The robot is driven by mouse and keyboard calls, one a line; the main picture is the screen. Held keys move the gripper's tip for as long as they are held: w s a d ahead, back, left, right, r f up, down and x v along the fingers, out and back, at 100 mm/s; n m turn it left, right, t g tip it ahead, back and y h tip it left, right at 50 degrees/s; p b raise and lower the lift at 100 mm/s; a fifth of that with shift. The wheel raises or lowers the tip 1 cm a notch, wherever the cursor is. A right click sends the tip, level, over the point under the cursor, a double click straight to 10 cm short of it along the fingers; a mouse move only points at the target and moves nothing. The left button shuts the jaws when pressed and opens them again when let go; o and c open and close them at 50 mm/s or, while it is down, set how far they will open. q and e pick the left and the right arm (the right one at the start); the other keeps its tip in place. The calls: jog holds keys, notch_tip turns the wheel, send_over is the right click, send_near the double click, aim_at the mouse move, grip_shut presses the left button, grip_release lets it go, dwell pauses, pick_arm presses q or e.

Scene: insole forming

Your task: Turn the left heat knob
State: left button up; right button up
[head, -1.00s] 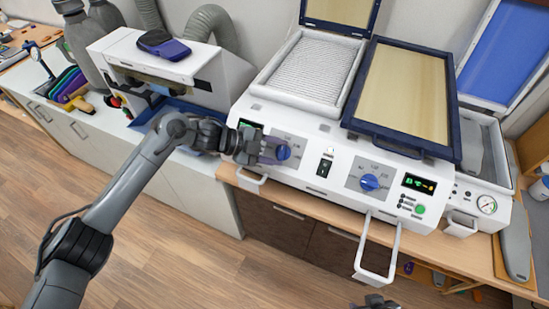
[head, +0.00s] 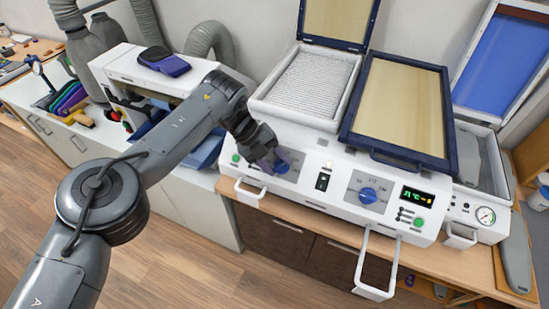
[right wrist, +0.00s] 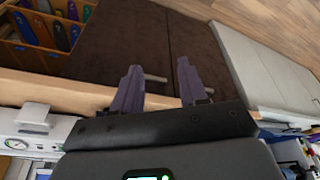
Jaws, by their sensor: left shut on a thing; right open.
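The left heat knob (head: 282,168) is blue and sits on the sloped white front panel of the heating machine (head: 322,210). My left gripper (head: 276,162) is at this knob in the head view, with its fingers shut on it. The fingers and wrist hide part of the knob and its dial markings. A second blue knob (head: 368,195) sits to the right on the same panel, with nothing touching it. My right gripper (right wrist: 158,66) shows in the right wrist view with its two purple fingers apart and nothing between them.
A black switch (head: 322,181) sits between the knobs, and a lit display (head: 411,194) is at the right. White handles (head: 376,275) stick out in front of the machine. A white machine (head: 130,70) with grey hoses stands at the left. Dark cabinet doors (right wrist: 125,35) lie below the bench.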

pick_arm(q)
jog(key=shift+d+r+m+y+p, duration=0.1)
jog(key=shift+d+m+y+p, duration=0.05)
jog(key=shift+m+y+p, duration=0.25)
dwell(0.4)
jog(key=o, duration=1)
jog(key=shift+s+d, duration=0.1)
jog(key=shift+o, duration=0.2)
jog(key=v, duration=1)
jog(key=shift+w+a+r, duration=0.2)
jog(key=shift+w+r, duration=0.05)
